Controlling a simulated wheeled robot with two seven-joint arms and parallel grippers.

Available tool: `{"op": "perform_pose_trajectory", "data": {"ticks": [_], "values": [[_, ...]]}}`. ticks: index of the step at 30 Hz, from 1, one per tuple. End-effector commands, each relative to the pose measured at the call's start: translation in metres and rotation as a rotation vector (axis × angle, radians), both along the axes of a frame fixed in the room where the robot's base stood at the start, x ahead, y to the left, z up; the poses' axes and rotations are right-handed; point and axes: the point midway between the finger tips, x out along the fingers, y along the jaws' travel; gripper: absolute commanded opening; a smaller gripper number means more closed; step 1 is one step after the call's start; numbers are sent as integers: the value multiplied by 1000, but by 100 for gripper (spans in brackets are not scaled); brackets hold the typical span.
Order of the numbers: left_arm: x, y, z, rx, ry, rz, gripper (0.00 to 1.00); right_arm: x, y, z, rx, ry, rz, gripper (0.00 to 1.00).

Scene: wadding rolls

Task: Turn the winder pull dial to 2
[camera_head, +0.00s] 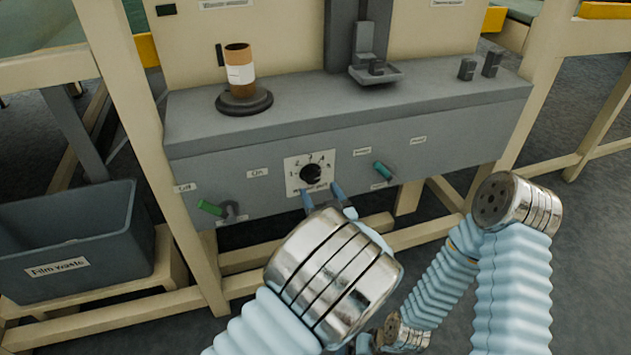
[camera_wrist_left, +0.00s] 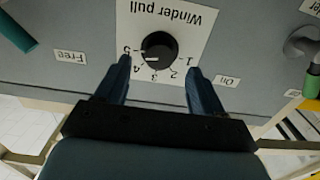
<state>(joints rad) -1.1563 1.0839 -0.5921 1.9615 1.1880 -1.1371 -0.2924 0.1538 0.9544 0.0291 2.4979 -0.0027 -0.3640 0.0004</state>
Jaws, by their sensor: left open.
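The winder pull dial (camera_head: 311,173) is a round black knob on a white numbered plate (camera_head: 293,183) on the grey machine's front. In the left wrist view the dial (camera_wrist_left: 158,46) appears upside down, its white mark on the side towards 3 and 4; the exact setting is hard to tell. My left gripper (camera_head: 322,194) is open just in front of the plate's lower edge. In the wrist view its two blue fingers (camera_wrist_left: 158,66) stand apart on either side of the dial's numbers, with nothing between them and no visible touch on the knob.
A green-handled lever (camera_head: 210,208) by the Off label is left of the dial, and a teal lever (camera_head: 383,170) is right of it. A cardboard roll (camera_head: 238,58) stands on a spindle above. A film waste bin (camera_head: 70,240) stands at the left.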

Motion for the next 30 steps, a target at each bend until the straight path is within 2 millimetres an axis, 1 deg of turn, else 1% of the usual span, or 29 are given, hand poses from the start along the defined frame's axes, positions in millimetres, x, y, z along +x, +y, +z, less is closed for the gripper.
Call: {"op": "perform_pose_trajectory", "data": {"ticks": [1,3,7,12,18,19,27,30], "values": [[10,4,1,-1,-1,3,68,0,0,2,0,0,0,89],[21,8,1,0,-1,1,68,0,0,3,0,0,0,89],[36,12,0,-1,1,0,68,0,0,4,0,1,1,89],[43,14,0,0,0,-1,68,0,0,5,1,0,1,89],[43,14,0,0,1,-1,68,0,0,4,1,0,1,89],[43,14,0,0,1,-1,67,0,0,4,1,0,1,89],[43,14,0,0,1,-1,25,0,0,4,1,0,1,89],[43,14,0,-1,1,-1,12,0,0,4,0,1,1,89]]}}
